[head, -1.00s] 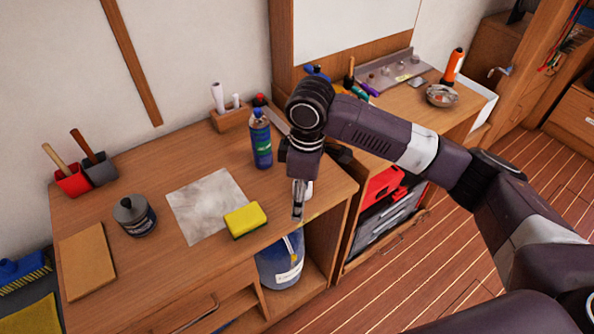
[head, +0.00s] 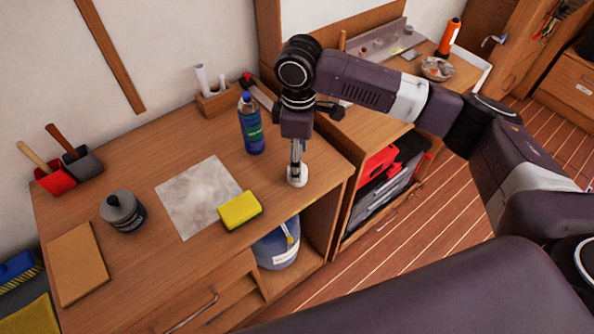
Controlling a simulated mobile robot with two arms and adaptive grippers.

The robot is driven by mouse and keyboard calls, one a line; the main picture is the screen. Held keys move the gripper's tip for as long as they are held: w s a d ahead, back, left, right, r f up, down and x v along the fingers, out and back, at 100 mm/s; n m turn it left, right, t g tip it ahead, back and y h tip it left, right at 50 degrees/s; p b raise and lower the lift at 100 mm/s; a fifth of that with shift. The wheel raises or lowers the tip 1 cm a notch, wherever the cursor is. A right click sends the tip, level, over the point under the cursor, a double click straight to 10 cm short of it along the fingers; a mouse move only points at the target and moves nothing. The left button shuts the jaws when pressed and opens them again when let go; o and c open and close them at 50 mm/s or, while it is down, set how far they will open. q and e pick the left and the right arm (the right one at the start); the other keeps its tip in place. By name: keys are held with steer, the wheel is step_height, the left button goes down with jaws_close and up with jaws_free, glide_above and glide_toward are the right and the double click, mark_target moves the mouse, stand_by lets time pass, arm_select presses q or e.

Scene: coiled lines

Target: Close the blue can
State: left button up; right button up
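My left gripper is out of view.
A yellow sponge (head: 240,211) and a pale sheet (head: 198,196) lie left of the gripper. A grey round tin (head: 122,212) stands farther left. A wooden holder (head: 214,103) is behind the can. A blue tub (head: 277,250) sits below the desktop.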

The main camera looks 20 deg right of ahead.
steer(key=f, duration=0.2)
steer(key=f+p, duration=0.1)
steer(key=f, duration=0.1)
steer(key=shift+a+f, duration=0.2)
steer(key=shift+f, duration=0.4)
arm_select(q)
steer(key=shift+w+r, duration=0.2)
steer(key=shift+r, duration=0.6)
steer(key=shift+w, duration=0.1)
arm_select(e)
steer(key=c, duration=0.8)
steer(key=shift+c, duration=0.2)
